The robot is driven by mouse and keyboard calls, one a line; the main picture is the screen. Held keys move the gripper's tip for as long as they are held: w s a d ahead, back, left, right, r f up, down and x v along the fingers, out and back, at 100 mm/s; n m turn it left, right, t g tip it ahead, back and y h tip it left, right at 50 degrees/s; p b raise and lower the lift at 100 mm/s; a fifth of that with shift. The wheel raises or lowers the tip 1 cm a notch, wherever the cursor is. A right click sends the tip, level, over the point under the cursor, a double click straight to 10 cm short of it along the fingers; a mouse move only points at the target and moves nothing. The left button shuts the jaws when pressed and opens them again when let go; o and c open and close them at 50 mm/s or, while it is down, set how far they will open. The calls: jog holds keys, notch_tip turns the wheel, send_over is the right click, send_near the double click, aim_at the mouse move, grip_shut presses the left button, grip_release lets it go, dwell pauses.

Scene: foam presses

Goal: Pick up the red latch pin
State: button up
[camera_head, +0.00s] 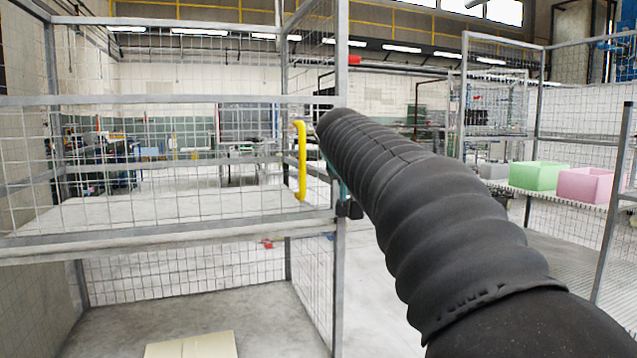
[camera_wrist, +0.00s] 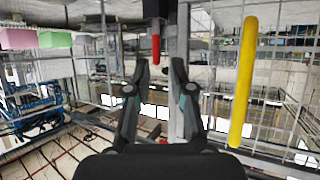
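A red latch pin (camera_wrist: 156,48) shows in the wrist view, sticking out of a black block (camera_wrist: 151,10) beside a grey post. The wrist view is upside down compared with the head view. In the head view my sleeved arm hides most of the gripper. A black latch block (camera_head: 349,208) shows there on the cage post, below the arm's end.
A yellow handle (camera_head: 301,160) is fixed to the cage left of the post; it also shows in the wrist view (camera_wrist: 243,82). Wire mesh panels and grey bars surround the cage.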

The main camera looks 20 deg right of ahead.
jog(key=w+d+r, duration=0.2)
jog(key=w+r, duration=0.2)
jog(key=d+p+x, duration=0.1)
jog(key=p+x, duration=0.1)
jog(key=x, duration=1.1)
jog(key=shift+w+m+t+h, duration=0.15)
jog(key=shift+m+t+h, duration=0.15)
jog(key=shift+h, duration=0.1)
jog(key=shift+d, duration=0.1)
jog(key=shift+c, duration=0.2)
grip_shut()
